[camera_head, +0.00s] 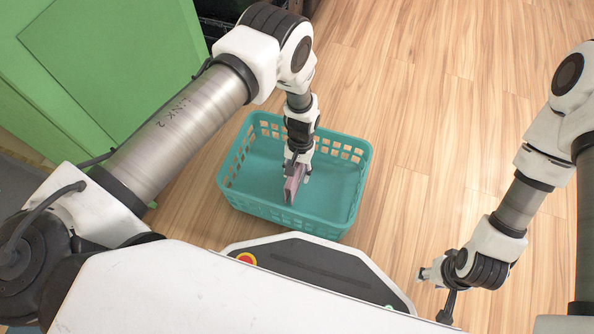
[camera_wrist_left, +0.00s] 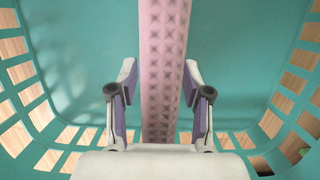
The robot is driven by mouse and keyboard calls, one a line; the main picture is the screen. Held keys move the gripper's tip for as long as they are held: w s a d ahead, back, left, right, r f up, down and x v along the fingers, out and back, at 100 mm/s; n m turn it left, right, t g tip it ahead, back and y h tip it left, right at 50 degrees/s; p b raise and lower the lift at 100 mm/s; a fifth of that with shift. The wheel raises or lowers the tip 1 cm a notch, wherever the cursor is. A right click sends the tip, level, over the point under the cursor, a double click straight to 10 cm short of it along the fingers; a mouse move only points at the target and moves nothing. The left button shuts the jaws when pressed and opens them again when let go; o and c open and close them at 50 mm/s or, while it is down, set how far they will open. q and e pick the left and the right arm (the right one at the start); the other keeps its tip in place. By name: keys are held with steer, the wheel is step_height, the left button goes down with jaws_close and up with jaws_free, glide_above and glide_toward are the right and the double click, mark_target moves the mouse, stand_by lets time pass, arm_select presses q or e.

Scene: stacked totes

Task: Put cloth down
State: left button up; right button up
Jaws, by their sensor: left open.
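The cloth (camera_head: 292,186) is a pink, folded, quilted-looking piece inside the teal basket (camera_head: 345,212). In the left wrist view the cloth (camera_wrist_left: 163,70) runs as a narrow strip between the fingers. My left gripper (camera_head: 298,168) is down in the basket, around the cloth. In the left wrist view its open fingers (camera_wrist_left: 160,90) stand on either side of the cloth, with gaps to both sides. Whether the cloth rests on the basket floor is hard to tell. My right gripper (camera_head: 433,295) is at the lower right, outside the basket, with its fingers spread and empty.
The basket has perforated walls and stands on a wooden floor (camera_head: 440,120). In the left wrist view its floor (camera_wrist_left: 240,60) is bare around the cloth. A green cabinet-like surface (camera_head: 110,60) stands at the upper left. The floor right of the basket is clear.

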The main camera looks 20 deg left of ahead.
arm_select(q)
steer(key=p+v, duration=0.6)
steer(key=v, duration=0.6)
steer(key=shift+r, duration=0.2)
steer(key=shift+s+a+f, duration=0.15)
steer(key=shift+s+a, duration=0.05)
steer(key=shift+n+t, duration=0.3)
steer(key=shift+t, duration=0.6)
steer(key=s+a, duration=0.3)
steer(key=s, duration=0.2)
steer(key=s+a, duration=0.3)
steer(key=s, duration=0.2)
steer(key=s+a, duration=0.4)
steer(key=s, duration=0.2)
steer(key=shift+a+f, duration=0.1)
steer(key=shift+f, duration=0.3)
steer(key=s+a+r+t, duration=0.1)
steer(key=s+r, duration=0.3)
steer(key=s, duration=0.3)
steer(key=shift+s+r, duration=0.3)
steer(key=shift+r, duration=0.05)
steer(key=shift+r, duration=0.1)
step_height(320, 180, up, 39)
steer(key=p, duration=3.9)
steer(key=shift+p, duration=0.3)
